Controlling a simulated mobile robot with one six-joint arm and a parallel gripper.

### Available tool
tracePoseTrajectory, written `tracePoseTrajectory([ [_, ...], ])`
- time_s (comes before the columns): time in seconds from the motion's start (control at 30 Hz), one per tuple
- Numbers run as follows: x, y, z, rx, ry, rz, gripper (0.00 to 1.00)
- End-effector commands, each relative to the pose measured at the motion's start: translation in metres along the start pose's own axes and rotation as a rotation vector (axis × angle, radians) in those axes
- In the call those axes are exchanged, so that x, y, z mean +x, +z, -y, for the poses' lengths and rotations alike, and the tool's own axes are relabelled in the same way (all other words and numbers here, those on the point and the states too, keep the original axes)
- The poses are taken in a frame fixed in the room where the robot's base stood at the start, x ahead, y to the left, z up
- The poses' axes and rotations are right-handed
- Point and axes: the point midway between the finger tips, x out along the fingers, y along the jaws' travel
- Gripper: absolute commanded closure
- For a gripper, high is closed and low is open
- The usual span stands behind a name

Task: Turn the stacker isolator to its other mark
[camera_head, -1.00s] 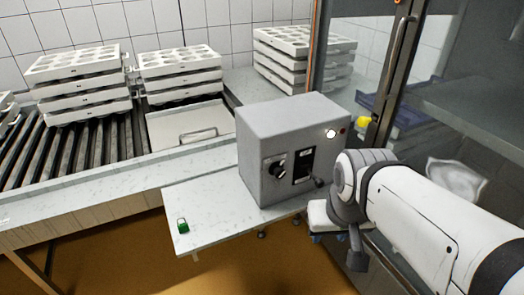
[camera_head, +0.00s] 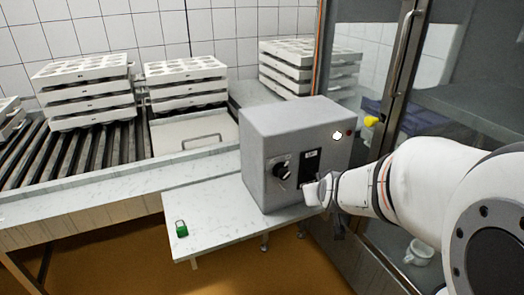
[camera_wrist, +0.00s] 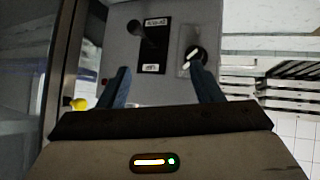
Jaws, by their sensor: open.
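A grey control box (camera_head: 295,150) stands on a small pale shelf. Its front carries a black plate with two white labels (camera_wrist: 153,55), too small to read surely, and a dark lever (camera_wrist: 143,35) whose ball end leans up-left in the wrist view. Beside the plate is a black rotary knob (camera_head: 281,170) with a white pointer; it also shows in the wrist view (camera_wrist: 194,56). I cannot tell surely which is the isolator. My gripper (camera_head: 318,192) is open and empty in front of the plate. In the wrist view its fingers (camera_wrist: 161,70) spread either side of the plate's lower end, apart from the lever.
A green padlock-like item (camera_head: 182,229) lies on the shelf (camera_head: 215,215). A lit white lamp (camera_head: 337,135) and yellow knob (camera_head: 371,121) are near the box's right. A glass door with a handle (camera_head: 403,40) stands right. Stacked white moulds (camera_head: 85,85) sit on rollers left.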

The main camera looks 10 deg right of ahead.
Motion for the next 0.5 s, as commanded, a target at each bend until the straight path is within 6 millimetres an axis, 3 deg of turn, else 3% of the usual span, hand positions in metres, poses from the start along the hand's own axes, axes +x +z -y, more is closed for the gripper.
tracePoseTrajectory([
  [0.03,0.029,0.007,0.015,-0.028,-0.067,-0.068,0.41],
  [0.2,0.088,0.000,0.023,-0.071,-0.112,-0.326,0.41],
  [0.33,0.115,0.001,0.034,-0.085,-0.170,-0.501,0.41],
  [0.5,0.130,0.004,0.044,-0.080,-0.235,-0.662,0.41],
])
